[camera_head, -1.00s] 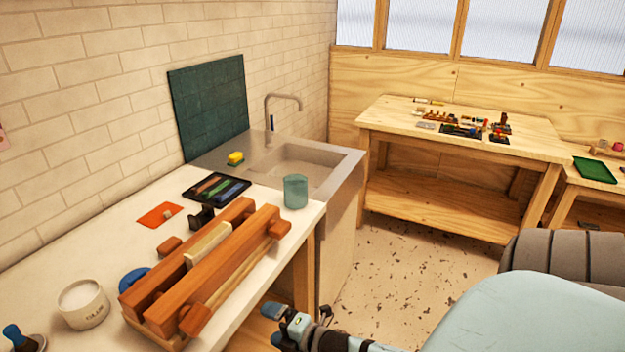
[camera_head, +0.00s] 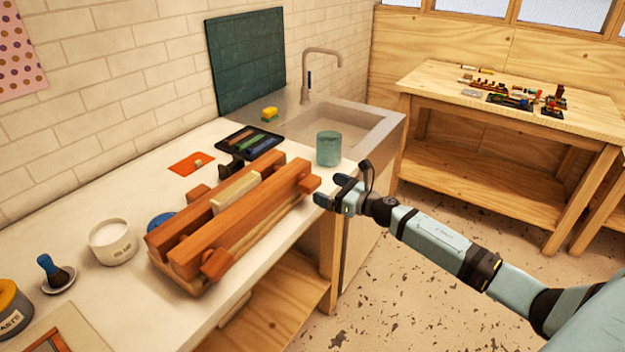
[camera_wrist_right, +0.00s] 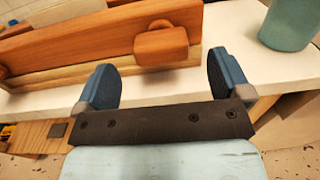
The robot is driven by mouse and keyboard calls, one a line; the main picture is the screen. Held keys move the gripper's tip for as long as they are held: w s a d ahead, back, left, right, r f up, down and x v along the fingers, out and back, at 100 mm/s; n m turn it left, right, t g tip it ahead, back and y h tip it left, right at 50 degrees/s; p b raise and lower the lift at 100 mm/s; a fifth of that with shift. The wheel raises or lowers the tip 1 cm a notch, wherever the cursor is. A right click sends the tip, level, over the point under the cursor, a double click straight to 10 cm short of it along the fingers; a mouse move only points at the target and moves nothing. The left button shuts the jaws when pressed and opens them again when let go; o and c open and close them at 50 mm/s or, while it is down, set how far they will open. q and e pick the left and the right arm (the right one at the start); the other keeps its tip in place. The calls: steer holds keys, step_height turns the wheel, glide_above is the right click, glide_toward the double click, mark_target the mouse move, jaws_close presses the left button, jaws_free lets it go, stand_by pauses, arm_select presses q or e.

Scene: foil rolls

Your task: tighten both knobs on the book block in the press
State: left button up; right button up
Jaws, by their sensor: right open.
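The wooden press (camera_head: 235,228) lies on the white bench, with the pale book block (camera_head: 236,192) between its two beams. One knob (camera_head: 309,184) is at the far right end of the front beam; the other knob (camera_head: 216,264) is at the near left end. My right gripper (camera_head: 330,190) is open and empty, just right of the far knob. In the right wrist view, a knob (camera_wrist_right: 161,46) lies ahead between the open fingers (camera_wrist_right: 160,82), apart from them. My left gripper is not in view.
A teal cup (camera_head: 328,149) stands behind the far knob, close to my right gripper. A sink (camera_head: 345,125) is at the back. A white jar (camera_head: 112,243), a brush and a paste pot are at left. The floor right of the bench is clear.

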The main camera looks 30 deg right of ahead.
mark_target(317, 183)
steer(key=x, duration=0.6)
steer(key=shift+p, duration=0.35)
steer(key=c, duration=0.9)
